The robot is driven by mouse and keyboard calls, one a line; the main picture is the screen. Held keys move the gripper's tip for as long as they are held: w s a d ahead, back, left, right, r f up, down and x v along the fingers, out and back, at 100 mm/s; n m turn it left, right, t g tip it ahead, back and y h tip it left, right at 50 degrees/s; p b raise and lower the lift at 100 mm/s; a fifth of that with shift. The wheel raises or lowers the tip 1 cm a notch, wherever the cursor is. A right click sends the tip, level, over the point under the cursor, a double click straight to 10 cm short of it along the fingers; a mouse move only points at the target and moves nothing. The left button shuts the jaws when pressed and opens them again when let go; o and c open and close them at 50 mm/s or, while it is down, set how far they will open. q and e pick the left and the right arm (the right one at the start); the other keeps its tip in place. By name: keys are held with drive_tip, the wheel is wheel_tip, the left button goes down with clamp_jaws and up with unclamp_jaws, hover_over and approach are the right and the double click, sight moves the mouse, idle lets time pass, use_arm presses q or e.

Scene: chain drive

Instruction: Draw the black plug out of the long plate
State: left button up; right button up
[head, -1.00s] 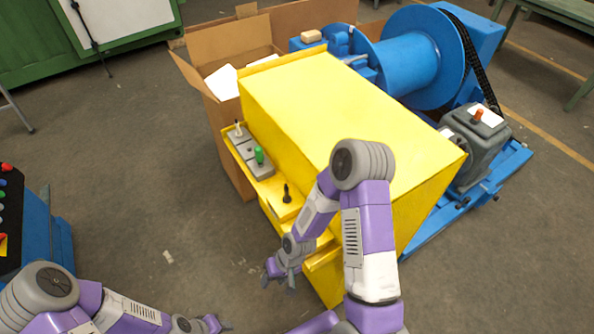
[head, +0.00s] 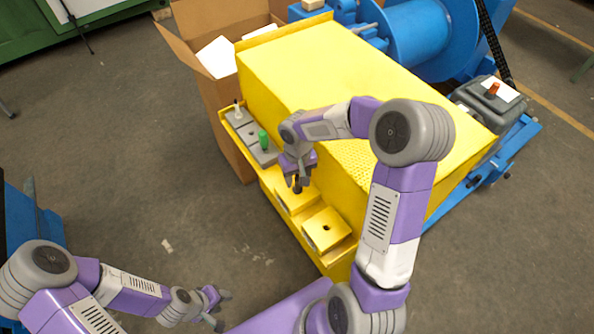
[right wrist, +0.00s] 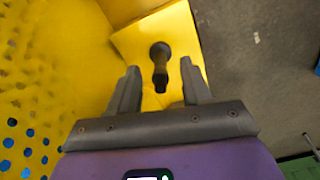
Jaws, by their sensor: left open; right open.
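The black plug (head: 298,188) stands in a yellow block-like plate (head: 286,200) on the ledge along the yellow housing. In the right wrist view the plug (right wrist: 160,66) rises from a flat yellow face (right wrist: 134,42), which I take to be the long plate. My right gripper (head: 296,178) is over the plug from above; in the wrist view its open fingers (right wrist: 160,78) lie on either side of the plug with gaps, not closed on it. My left gripper (head: 221,308) is open and empty, low at the left, away from the ledge.
A yellow block with a dark hole (head: 326,229) sits nearer. The yellow housing (head: 320,75) rises beside the ledge; a cardboard box (head: 225,120) stands behind.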

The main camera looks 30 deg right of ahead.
sight(297, 187)
drive_tip(key=shift+f+b, duration=0.3)
drive_tip(key=shift+f, duration=1.05)
clamp_jaws()
